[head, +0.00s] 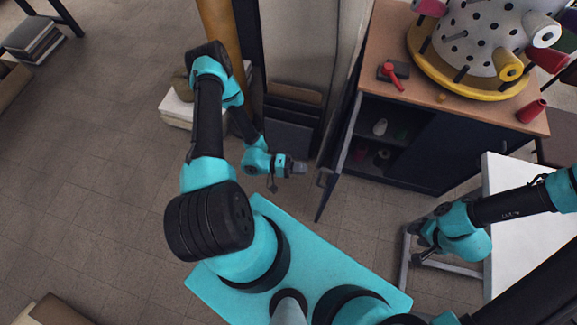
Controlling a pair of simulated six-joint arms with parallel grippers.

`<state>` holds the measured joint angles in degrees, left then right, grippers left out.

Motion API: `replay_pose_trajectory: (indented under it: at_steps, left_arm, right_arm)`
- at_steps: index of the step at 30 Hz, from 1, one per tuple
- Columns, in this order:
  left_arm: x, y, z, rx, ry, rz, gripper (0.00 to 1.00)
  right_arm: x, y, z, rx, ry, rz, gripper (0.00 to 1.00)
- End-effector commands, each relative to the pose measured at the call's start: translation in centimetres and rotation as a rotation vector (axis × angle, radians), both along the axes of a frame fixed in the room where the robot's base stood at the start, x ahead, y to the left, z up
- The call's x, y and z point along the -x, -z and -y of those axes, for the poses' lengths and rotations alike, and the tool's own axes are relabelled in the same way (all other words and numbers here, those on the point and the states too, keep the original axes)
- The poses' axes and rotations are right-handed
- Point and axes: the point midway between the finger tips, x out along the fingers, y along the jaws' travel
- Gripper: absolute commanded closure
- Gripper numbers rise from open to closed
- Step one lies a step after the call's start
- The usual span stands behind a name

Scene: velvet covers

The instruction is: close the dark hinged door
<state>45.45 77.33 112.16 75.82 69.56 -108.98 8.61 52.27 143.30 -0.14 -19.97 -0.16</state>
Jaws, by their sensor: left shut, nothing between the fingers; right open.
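The dark hinged door (339,160) stands open on a cabinet (436,150) with a wooden top, and shows nearly edge-on. It swings out from the left side of the cabinet's opening, towards my base. A light handle-like part (324,178) shows on its left side near the free edge. My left gripper (299,168) is shut and empty, just left of the door with a small gap in this view. My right gripper (422,244) is open and empty, low on the right, in front of the cabinet and away from the door.
Small items (380,127) stand on shelves inside the cabinet. A perforated drum with spools (485,45) and a red tool (392,75) sit on top. A white table (520,215) is at the right. Panels (290,115) lean behind my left gripper. The left floor is mostly clear.

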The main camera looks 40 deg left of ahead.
Motion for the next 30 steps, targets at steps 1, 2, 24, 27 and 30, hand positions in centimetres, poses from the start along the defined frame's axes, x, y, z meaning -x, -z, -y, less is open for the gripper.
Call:
replay_pose_trajectory:
  at_steps: [1, 2, 24, 27, 30]
  left_arm:
    - [-0.3, 0.0, 0.9, 0.002, 0.004, -0.001, 1.00]
    - [-0.5, 0.0, 1.3, 0.001, 0.004, 0.000, 1.00]
    - [-1.7, 0.0, 3.6, 0.000, -0.002, -0.001, 1.00]
    - [-1.6, 0.0, 3.8, 0.000, -0.009, -0.001, 1.00]
    - [-1.4, 0.0, 4.1, 0.002, -0.022, -0.002, 1.00]
  right_arm:
    - [0.0, 0.0, 0.0, 0.000, 0.000, 0.000, 0.57]
    - [0.0, 0.0, 0.0, 0.000, 0.000, 0.000, 0.57]
    - [0.0, 0.0, 0.0, 0.000, 0.000, 0.000, 0.57]
    - [0.0, 0.0, 0.0, 0.000, 0.000, 0.000, 0.57]
    - [0.0, 0.0, 0.0, 0.000, 0.000, 0.000, 0.57]
